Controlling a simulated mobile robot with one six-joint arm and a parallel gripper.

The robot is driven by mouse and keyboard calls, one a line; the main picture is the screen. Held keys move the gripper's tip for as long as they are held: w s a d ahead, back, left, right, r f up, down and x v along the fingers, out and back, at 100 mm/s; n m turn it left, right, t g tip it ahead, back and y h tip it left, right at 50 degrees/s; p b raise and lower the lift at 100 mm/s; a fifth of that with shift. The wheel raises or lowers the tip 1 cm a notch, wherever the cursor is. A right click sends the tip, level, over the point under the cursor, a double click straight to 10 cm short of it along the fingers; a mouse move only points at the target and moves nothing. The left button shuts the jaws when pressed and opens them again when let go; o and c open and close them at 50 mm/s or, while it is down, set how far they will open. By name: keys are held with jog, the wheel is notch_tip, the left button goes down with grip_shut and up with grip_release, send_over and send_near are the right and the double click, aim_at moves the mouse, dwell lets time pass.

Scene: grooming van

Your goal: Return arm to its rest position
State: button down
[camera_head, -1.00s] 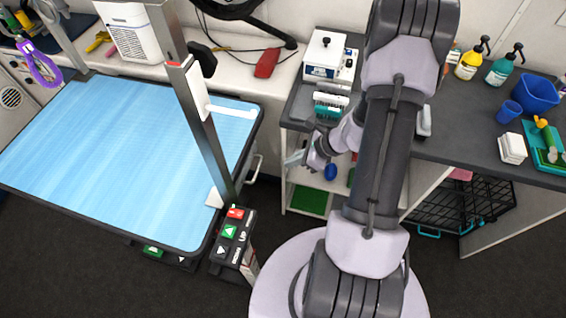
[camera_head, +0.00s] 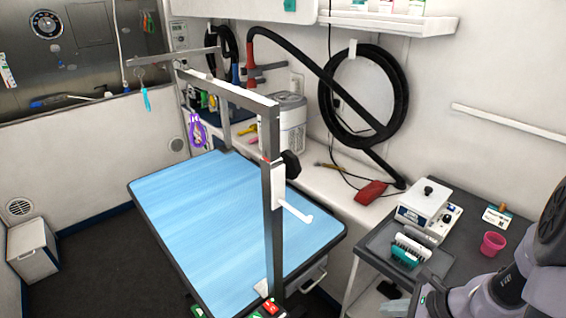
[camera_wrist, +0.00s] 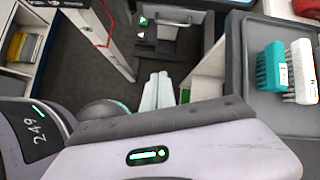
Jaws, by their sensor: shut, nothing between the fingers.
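My gripper (camera_wrist: 157,92) shows in the wrist view as two pale fingers side by side, closed together with nothing between them. They are over the dark floor, left of the grey trolley top. My own grey arm link with a green light fills the lower part of that view. In the head view my arm is at the lower right corner, folded in beside the dark counter; most of it is cut off by the frame.
The blue grooming table (camera_head: 225,215) with its metal post (camera_head: 272,200) stands left of my arm. A grey tray (camera_head: 375,243) holds brushes (camera_head: 408,252), also in the wrist view (camera_wrist: 272,68). A white device (camera_head: 424,205) and pink cup (camera_head: 493,243) stand nearby.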

jog(key=s+a+r+n+g+h, duration=0.1)
jog(key=s+a+r+n, duration=0.1)
jog(key=a+r+n, duration=0.5)
jog(key=s+a+r+n, duration=0.2)
jog(key=a+r+n, duration=0.3)
jog(key=r, duration=0.4)
jog(key=s+a+r+n+t+h, duration=0.1)
jog(key=s+a+r+n+h, duration=0.1)
jog(key=s+a+r+n, duration=0.3)
jog(key=s+r+n, duration=0.2)
jog(key=s, duration=0.2)
jog(key=shift+s+r+n+t, duration=0.3)
jog(key=shift+s+r, duration=0.1)
